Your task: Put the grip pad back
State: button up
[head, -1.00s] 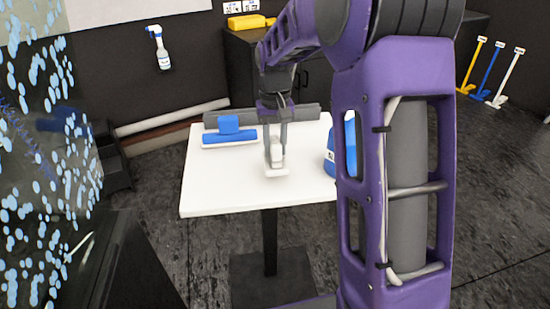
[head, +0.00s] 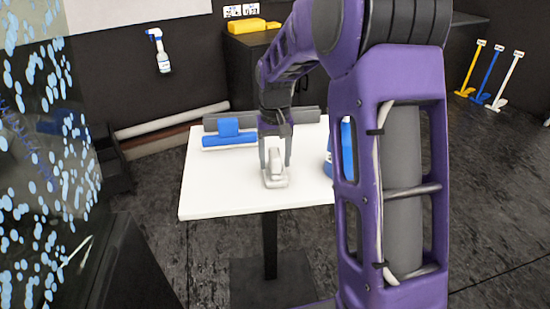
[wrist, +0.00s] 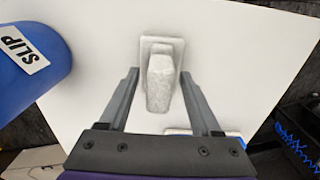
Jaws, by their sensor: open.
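The grip pad (head: 275,178), a pale grey block with a raised handle, stands on the white table (head: 215,195) near its middle. In the wrist view the grip pad (wrist: 160,85) lies between the fingers, with its flat base toward the top of the picture. My gripper (head: 275,164) is low over the table with a finger on each side of the handle. In the wrist view my gripper (wrist: 159,72) is open, with white table visible between each finger and the handle.
A blue squeegee-like tool (head: 229,136) lies behind the pad on the left. A blue bottle (head: 347,150), labelled SLIP in the wrist view (wrist: 25,62), stands to the right, partly hidden by my arm. The table's front left is clear.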

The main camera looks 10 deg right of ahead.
notch_tip(320, 180, up, 12)
jog(key=p, duration=0.2)
jog(key=shift+r, duration=0.1)
dwell(0.3)
